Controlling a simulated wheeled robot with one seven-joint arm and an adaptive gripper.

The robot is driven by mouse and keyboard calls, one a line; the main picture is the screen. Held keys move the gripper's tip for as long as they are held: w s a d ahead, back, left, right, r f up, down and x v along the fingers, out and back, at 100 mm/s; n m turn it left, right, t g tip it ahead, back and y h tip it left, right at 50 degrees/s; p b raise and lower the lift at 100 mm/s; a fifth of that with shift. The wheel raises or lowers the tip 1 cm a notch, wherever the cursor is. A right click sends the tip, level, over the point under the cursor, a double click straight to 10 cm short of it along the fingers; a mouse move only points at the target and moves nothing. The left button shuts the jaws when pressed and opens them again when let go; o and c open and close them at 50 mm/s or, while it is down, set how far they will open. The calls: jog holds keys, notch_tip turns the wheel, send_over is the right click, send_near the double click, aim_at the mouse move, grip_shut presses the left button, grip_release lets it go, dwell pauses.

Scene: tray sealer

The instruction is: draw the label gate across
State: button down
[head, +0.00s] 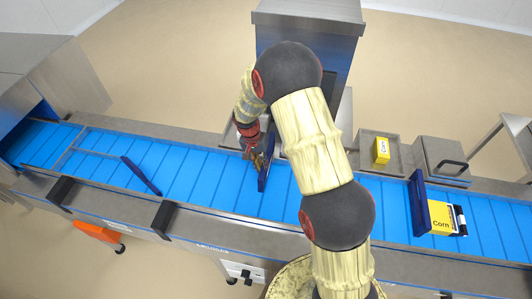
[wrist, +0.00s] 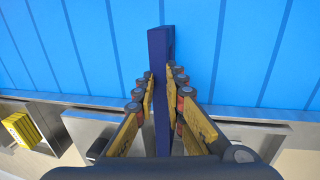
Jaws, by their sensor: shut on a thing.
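My gripper (head: 256,153) is over the far side of the blue conveyor belt in the head view, with its fingers around a dark blue gate (head: 265,170). In the wrist view the yellow-padded fingers (wrist: 162,104) lie on both sides of the gate (wrist: 161,52), shut on it. The gate stands on edge and reaches out over the belt. No lettering shows on it, so I cannot read whether it is the label gate. Part of it is hidden by the fingers.
Another dark blue bar (head: 141,175) lies slantwise over the belt (head: 212,180) at left. A dark blue plate (head: 419,206) stands at right beside a yellow corn pack (head: 441,217). A yellow box (head: 381,150) sits in a tray (head: 366,141); a handled metal box (head: 440,150) is beside it.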

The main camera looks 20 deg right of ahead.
jog(key=s+a+b, duration=0.1)
jog(key=s+a, duration=0.3)
jog(key=s, duration=0.1)
jog(key=shift+s, duration=0.4)
jog(key=c, duration=1.9)
grip_release()
jog(key=shift+o, duration=0.3)
jog(key=shift+r, duration=0.15)
notch_tip(320, 180, up, 12)
jog(key=w+a, duration=0.1)
jog(key=a, duration=0.1)
jog(key=shift+w+f, duration=0.2)
